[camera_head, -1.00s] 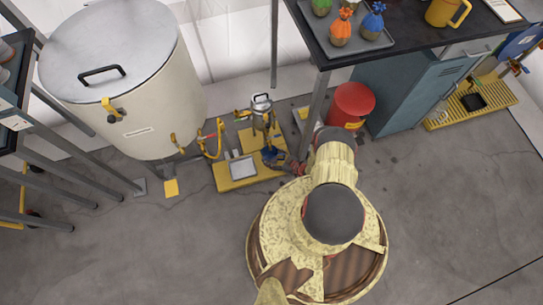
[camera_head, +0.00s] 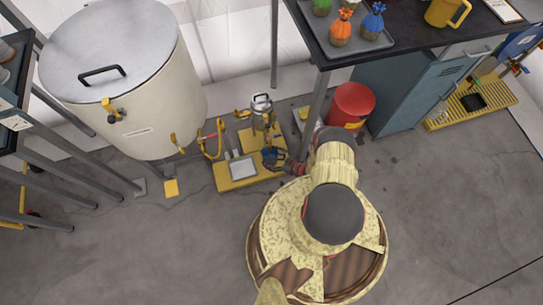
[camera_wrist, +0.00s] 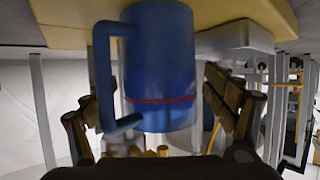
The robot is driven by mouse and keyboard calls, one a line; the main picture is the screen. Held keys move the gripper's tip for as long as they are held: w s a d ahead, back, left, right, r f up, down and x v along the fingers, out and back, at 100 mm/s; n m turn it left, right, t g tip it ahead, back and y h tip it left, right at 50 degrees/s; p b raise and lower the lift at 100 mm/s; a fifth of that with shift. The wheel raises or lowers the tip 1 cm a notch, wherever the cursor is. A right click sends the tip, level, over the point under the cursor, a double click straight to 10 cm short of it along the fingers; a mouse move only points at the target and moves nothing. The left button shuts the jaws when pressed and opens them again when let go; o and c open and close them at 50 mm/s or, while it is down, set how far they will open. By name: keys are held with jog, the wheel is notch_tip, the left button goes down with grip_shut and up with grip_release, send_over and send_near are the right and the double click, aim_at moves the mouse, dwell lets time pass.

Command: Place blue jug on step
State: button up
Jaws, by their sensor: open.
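The blue jug (camera_wrist: 160,75) fills the middle of the wrist view, which looks upside down. It has a handle on the left and a red line around it. Its end at the top of the picture meets the yellow step (camera_wrist: 75,20) and it looks upright there. My gripper (camera_wrist: 165,105) is open, with a finger on each side of the jug and a gap at the right. In the head view the jug (camera_head: 268,153) is small and partly hidden by my gripper (camera_head: 275,158), at the right part of the yellow step (camera_head: 228,184).
A grey pad (camera_head: 243,168) lies on the step, and a metal canister (camera_head: 261,103) stands just behind. A large cream tank (camera_head: 130,90) is to the left. A red bin (camera_head: 352,103) and a table leg (camera_head: 315,108) are close at the right.

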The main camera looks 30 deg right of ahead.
jog(key=p+v, duration=0.3)
jog(key=v, duration=0.9)
dwell(0.3)
